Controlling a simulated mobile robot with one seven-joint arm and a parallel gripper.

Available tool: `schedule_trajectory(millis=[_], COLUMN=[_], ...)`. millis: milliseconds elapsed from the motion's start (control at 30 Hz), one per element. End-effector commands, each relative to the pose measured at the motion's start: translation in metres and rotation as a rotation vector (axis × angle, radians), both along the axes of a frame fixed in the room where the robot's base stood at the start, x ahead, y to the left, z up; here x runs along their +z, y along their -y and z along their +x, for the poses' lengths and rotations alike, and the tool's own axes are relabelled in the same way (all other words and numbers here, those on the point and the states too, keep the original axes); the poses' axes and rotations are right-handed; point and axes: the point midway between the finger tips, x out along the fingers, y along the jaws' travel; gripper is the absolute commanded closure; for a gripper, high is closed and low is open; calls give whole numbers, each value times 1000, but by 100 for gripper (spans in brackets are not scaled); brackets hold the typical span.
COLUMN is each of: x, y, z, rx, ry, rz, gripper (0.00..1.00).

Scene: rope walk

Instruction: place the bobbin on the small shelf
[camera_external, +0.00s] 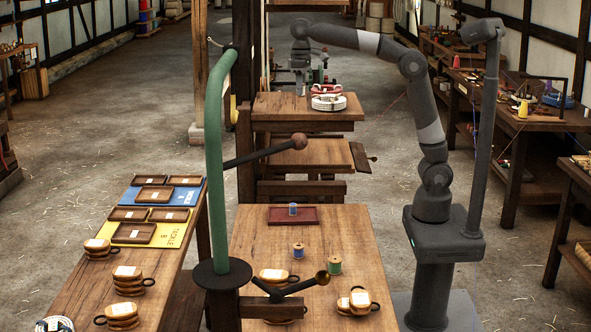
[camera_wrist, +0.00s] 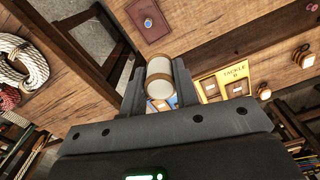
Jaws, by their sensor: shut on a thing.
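My gripper (camera_external: 300,82) is over the far end of the rope-coil stand in the external view. In the wrist view my gripper (camera_wrist: 155,95) is shut on a cream-white bobbin (camera_wrist: 159,80) with a tan rim, held between the fingers. The bobbin is too small to make out in the external view. Below the stand's top (camera_external: 290,104) is a lower wooden shelf (camera_external: 300,153), with bare wood showing. I cannot tell for sure which surface is the small shelf.
Rope coils (camera_external: 328,102) lie on the stand's top. A dark pole (camera_external: 246,120) and a knobbed arm (camera_external: 298,142) stand close by.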

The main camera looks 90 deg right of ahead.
Motion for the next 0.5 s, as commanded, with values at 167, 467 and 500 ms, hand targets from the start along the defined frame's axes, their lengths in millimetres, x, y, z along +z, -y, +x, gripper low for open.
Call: schedule_trajectory(millis=[167,467,500], x=[31,30,30], y=[0,74,87], z=[1,7,7], rx=[0,6,9], ry=[2,-3,-3], rz=[0,-8,-8], gripper=[94,94,94])
